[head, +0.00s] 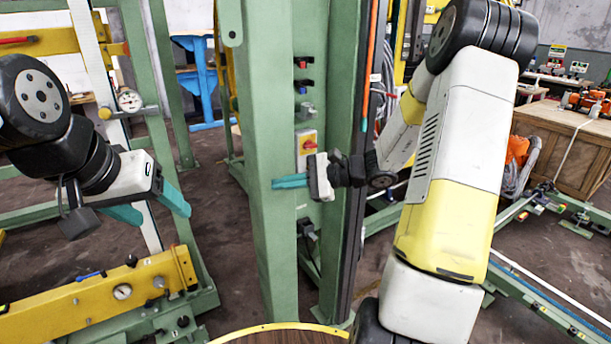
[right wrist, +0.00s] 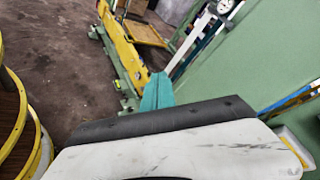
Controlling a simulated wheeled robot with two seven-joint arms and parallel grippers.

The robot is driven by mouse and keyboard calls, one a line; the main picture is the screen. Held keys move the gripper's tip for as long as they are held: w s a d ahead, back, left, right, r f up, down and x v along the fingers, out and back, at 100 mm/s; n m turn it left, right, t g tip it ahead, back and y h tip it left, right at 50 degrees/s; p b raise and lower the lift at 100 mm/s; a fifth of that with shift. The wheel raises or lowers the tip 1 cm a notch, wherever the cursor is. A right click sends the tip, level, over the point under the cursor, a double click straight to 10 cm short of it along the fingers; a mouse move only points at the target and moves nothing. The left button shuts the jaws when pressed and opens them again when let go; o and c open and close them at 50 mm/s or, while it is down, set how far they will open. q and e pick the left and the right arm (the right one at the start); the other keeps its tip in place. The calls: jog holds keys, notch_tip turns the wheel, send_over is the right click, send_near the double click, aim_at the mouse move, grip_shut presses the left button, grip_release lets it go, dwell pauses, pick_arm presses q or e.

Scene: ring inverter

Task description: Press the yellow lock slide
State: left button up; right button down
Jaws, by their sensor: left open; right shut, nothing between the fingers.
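I cannot single out a yellow lock slide for certain. In the head view, a yellow-and-white switch plate with a red knob (head: 308,145) sits on the green column (head: 262,120). My right gripper (head: 278,183) is just below and left of that plate, in front of the column. Its teal fingers are shut and empty; I cannot tell if they touch the column. They also show in the right wrist view (right wrist: 157,90). My left gripper (head: 155,208) is open and empty, in front of the left green frame, above a yellow beam with a gauge (head: 105,292).
A second gauge with a yellow knob (head: 128,100) is on the left frame. Small red and blue switches (head: 302,75) sit higher on the column. A round wooden top with a yellow rim (head: 280,335) is at the bottom. A wooden crate (head: 565,140) stands at right.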

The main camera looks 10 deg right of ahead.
jog(key=w+d+f+m+t+h, duration=0.3)
jog(key=w+d+f+m+t, duration=0.2)
jog(key=d+f+m, duration=0.3)
jog(key=w+d+f+m+t+h, duration=0.4)
jog(key=w+d+f+m+t, duration=0.2)
jog(key=d, duration=0.5)
notch_tip(320, 180, down, 2)
jog(key=shift+f+m, duration=0.2)
jog(key=shift+m, duration=0.9)
jog(key=shift+w, duration=0.1)
jog(key=w+a+r, duration=0.4)
jog(key=w, duration=0.5)
jog(key=shift+w+a+r, duration=0.15)
jog(key=shift+w+a, duration=0.25)
